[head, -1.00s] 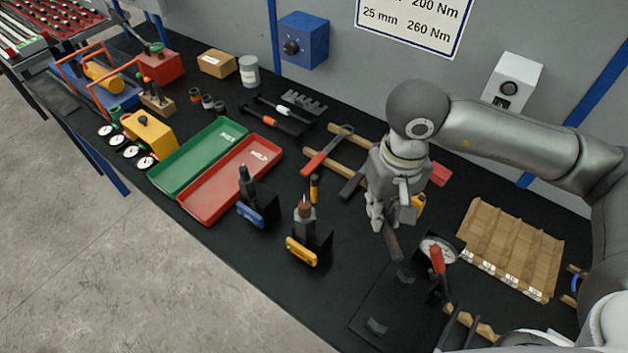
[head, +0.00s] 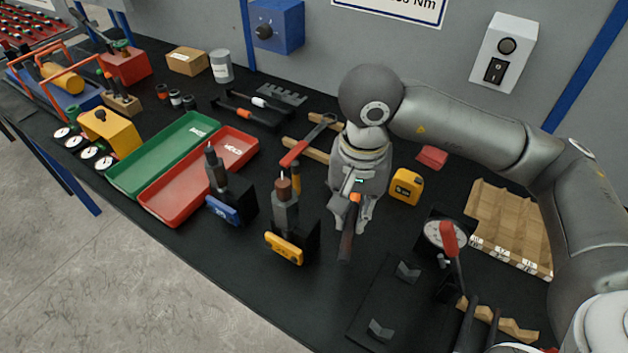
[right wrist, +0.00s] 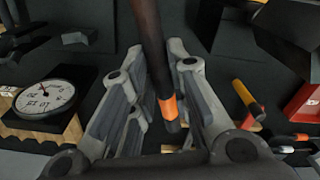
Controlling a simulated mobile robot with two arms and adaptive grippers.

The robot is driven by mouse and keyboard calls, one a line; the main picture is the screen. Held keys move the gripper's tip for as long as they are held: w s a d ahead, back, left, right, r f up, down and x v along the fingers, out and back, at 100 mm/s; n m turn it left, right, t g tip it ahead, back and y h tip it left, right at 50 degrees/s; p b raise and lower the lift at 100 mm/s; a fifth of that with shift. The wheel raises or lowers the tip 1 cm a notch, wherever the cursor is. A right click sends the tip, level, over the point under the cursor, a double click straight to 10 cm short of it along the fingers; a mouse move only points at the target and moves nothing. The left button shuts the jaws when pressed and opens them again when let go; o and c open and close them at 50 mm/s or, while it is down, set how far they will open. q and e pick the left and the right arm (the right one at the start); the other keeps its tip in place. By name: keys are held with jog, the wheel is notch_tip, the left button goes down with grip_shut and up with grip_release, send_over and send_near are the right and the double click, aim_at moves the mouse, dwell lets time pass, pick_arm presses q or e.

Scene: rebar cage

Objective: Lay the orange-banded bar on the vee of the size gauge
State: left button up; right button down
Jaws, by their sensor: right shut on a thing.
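My right gripper (head: 362,212) is shut on the dark orange-banded bar (head: 346,240) and holds it in the air left of the size gauge. The bar slopes toward the front in the head view, its orange band at the gripper end. In the right wrist view the bar (right wrist: 151,40) runs between the fingers (right wrist: 157,62), with the band near the palm. The size gauge has a white dial (head: 443,236) and two dark vee blocks, a far one (head: 408,272) and a near one (head: 380,330). Both vees look empty. My left gripper is not in view.
Bar stands with blue (head: 223,210) and yellow (head: 284,248) fronts are left of the bar. A yellow box (head: 406,187) lies behind. A red-handled part (head: 450,242) rises beside the dial. A ribbed wooden rack (head: 505,225) is at the right.

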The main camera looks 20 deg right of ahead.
jog(key=w+d+f+m, duration=0.1)
jog(key=w, duration=0.1)
jog(key=w+d+f+m, duration=0.1)
jog(key=w+d, duration=0.1)
jog(key=w+d+m, duration=0.1)
jog(key=w+m, duration=0.1)
jog(key=shift+w+d+f, duration=0.25)
jog(key=shift+w+f, duration=0.1)
jog(key=shift+f, duration=0.05)
jog(key=w+d+f, duration=0.1)
jog(key=w+d+f+p, duration=0.1)
jog(key=f, duration=0.1)
jog(key=w+d+f, duration=0.1)
jog(key=f, duration=0.1)
jog(key=shift+w+p, duration=0.15)
jog(key=shift+p, duration=0.2)
jog(key=shift+w+d+f, duration=0.25)
jog(key=shift+w+f, duration=0.05)
jog(key=shift+f, duration=0.25)
notch_tip(320, 180, down, 3)
jog(key=shift+w+d+r+p, duration=0.1)
jog(key=shift+w+p, duration=0.05)
jog(key=shift+p, duration=0.75)
jog(key=shift+f, duration=0.4)
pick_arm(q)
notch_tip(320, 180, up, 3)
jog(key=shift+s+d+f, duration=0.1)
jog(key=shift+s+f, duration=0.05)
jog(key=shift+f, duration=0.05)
